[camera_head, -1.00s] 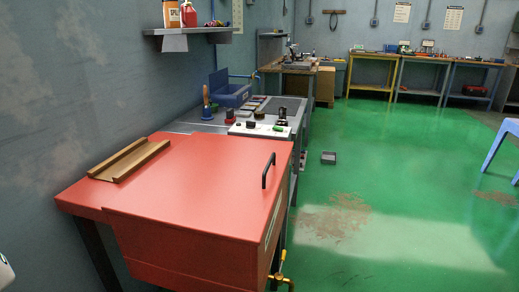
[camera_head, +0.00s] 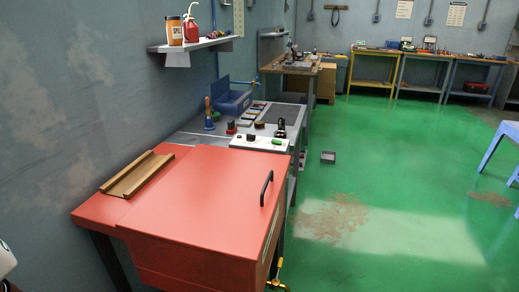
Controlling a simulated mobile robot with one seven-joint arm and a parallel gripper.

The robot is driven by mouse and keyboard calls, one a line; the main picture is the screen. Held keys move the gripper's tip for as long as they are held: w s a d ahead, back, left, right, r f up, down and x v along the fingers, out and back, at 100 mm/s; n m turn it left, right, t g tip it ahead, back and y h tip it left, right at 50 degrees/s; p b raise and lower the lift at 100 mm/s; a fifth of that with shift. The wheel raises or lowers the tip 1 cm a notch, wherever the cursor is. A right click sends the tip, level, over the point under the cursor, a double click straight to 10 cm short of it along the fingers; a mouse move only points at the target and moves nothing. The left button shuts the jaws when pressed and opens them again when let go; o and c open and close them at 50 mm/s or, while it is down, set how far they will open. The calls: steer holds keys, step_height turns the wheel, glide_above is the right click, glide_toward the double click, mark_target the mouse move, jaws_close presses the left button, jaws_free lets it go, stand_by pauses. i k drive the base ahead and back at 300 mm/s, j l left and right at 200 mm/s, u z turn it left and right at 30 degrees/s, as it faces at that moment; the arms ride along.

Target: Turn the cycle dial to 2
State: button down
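A white control panel (camera_head: 262,146) lies on the grey bench behind the red cabinet. A small dark knob (camera_head: 250,137) sits on it, left of a green part (camera_head: 277,141). A black upright handle (camera_head: 281,124) stands at its back right. The knob may be the cycle dial, but its number and marks are too small to read. My gripper is not in view. A white, rounded piece of my own body shows at the lower left edge.
The red cabinet (camera_head: 205,215) with a black handle (camera_head: 266,188) fills the foreground. A brown channel tray (camera_head: 138,175) lies on its left side. A wall shelf (camera_head: 192,45) holds bottles. Green floor (camera_head: 390,180) is open on the right, with a small grey box (camera_head: 328,157) there.

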mark_target(250, 137)
steer(key=l+u, duration=0.1)
steer(key=u, duration=0.25)
steer(key=l+u, duration=0.1)
steer(key=u, duration=0.25)
steer(key=l+u, duration=0.15)
steer(key=u, duration=0.2)
steer(key=l+u, duration=0.3)
steer(key=l, duration=0.2)
steer(key=l+u, duration=0.3)
steer(key=l, duration=0.15)
steer(key=k+l, duration=0.1)
steer(key=l, duration=0.25)
steer(key=k+l+u, duration=0.15)
steer(key=l, duration=0.45)
steer(key=i+l, duration=0.1)
steer(key=l, duration=0.95)
steer(key=i+l, duration=0.35)
steer(key=i, duration=0.2)
steer(key=u, duration=0.05)
